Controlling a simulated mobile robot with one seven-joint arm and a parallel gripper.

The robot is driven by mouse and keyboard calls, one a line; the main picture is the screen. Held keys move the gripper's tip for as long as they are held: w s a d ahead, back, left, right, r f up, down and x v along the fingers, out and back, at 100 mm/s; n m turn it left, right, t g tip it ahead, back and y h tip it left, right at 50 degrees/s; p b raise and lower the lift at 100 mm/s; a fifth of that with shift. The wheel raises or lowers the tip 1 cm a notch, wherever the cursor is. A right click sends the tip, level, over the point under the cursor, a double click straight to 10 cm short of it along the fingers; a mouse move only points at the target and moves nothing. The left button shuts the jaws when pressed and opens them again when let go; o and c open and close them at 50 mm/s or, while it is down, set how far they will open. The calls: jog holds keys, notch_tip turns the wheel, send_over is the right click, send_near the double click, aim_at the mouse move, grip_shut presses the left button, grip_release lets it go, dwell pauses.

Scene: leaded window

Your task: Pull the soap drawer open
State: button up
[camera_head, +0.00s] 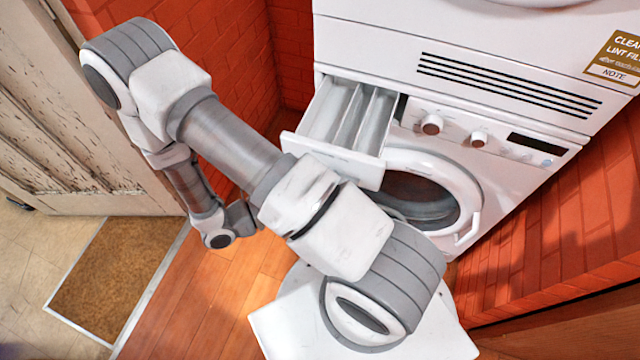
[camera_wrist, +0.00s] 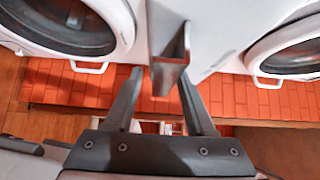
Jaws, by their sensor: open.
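The soap drawer (camera_head: 335,160) is a white drawer at the upper left of the washing machine's front. In the head view it stands well out, with its inner compartments showing from above. My gripper (camera_wrist: 161,76) is open in the wrist view, with its two dark fingers apart. A grey, hollow-ended piece (camera_wrist: 170,72) shows between and beyond the fingertips; I cannot tell whether it is part of the drawer or whether the fingers touch it. In the head view my gripper is below and left of the drawer front, its fingertips largely hidden behind my arm.
The washing machine (camera_head: 497,150) has a round door (camera_head: 472,195) below the drawer, with two knobs to the drawer's right. A white appliance (camera_head: 380,50) is stacked above. Red brick walls (camera_head: 225,50) stand on both sides. A worn door (camera_head: 60,130) and brown mat (camera_head: 120,270) are at left.

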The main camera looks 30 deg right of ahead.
jog(key=w+a+p, duration=0.1)
jog(key=a, duration=1.6)
jog(key=shift+w+a+p, duration=0.2)
jog(key=shift+p, duration=0.1)
